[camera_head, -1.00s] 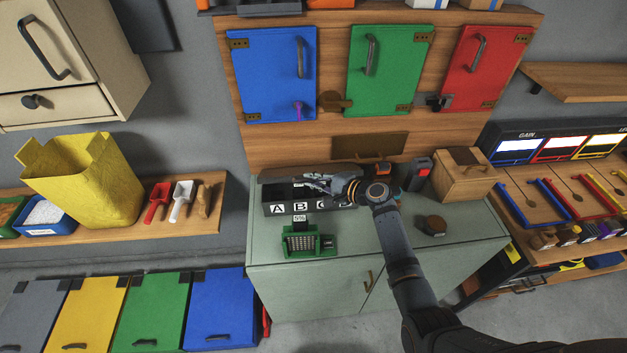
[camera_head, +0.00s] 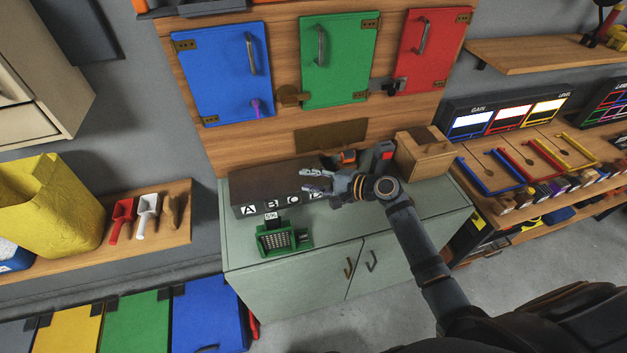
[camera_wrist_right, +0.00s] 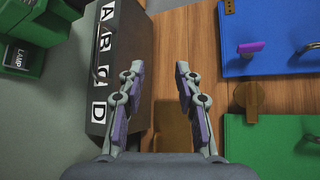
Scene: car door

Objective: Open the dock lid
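The dock is a dark box (camera_head: 262,181) on the green-grey cabinet, with white letter labels along its front. Its lid (camera_head: 275,176) is a flat brown panel that lies over the top and looks shut. In the right wrist view the dock (camera_wrist_right: 135,45) runs down the left side, labels A to D in a column. My right gripper (camera_head: 312,180) is at the dock's right end, fingers pointing left. In the right wrist view its fingers (camera_wrist_right: 159,70) are apart with nothing between them; the left finger overlaps the dock's edge. Contact cannot be told. My left gripper is out of view.
A green holder (camera_head: 283,238) stands in front of the dock on the cabinet top (camera_head: 345,222). A wooden box (camera_head: 423,153) and a red-and-black item (camera_head: 383,152) stand to the right. Blue (camera_head: 222,75), green (camera_head: 338,65) and red doors (camera_head: 428,50) hang on the panel behind.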

